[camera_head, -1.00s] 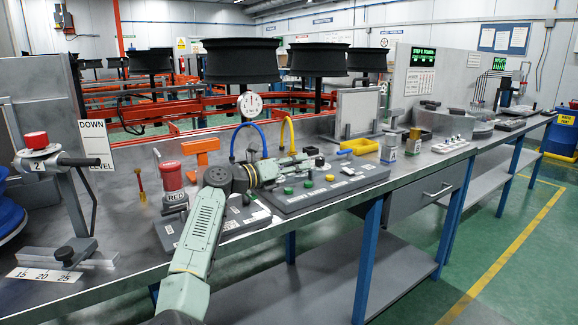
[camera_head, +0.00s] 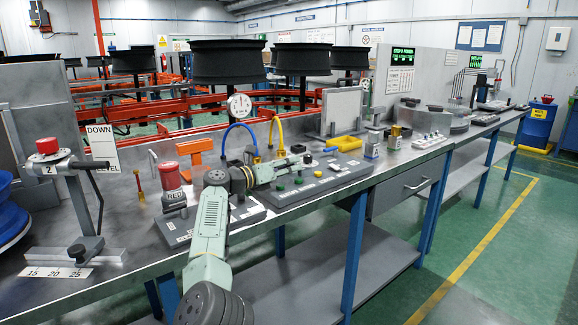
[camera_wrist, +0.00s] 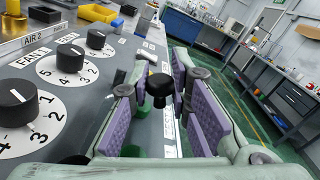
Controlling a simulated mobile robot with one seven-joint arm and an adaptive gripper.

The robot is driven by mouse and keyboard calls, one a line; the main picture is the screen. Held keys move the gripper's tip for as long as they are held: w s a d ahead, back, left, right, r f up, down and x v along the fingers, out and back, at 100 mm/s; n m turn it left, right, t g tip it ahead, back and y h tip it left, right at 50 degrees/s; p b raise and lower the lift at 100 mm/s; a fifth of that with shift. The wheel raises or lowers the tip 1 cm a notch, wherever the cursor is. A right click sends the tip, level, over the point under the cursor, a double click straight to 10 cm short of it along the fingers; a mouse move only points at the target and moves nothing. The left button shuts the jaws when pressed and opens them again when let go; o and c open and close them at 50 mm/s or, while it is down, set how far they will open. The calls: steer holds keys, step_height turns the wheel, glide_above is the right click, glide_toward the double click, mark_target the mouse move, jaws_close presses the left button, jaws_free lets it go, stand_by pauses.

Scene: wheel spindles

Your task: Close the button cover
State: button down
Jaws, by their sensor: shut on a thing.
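My gripper (camera_wrist: 162,112) is shut on a small black knob (camera_wrist: 160,86), which sits between its purple-padded fingers in the wrist view. In the head view my gripper (camera_head: 298,162) is low over the back of the grey button panel (camera_head: 322,182). The panel carries green buttons (camera_head: 280,187) and a yellow button (camera_head: 318,175) in front of my gripper. I cannot make out the button cover clearly; the fingers hide part of the panel, and I cannot tell whether the black knob belongs to the cover.
Black rotary dials (camera_wrist: 62,58) on white scales lie left of my gripper in the wrist view. A red cylinder (camera_head: 171,178) and blue hose (camera_head: 238,128) stand left of it in the head view. A yellow bin (camera_head: 344,143) is to the right. Green floor is open in front.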

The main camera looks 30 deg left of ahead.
steer(key=c, duration=1.5)
jaws_free()
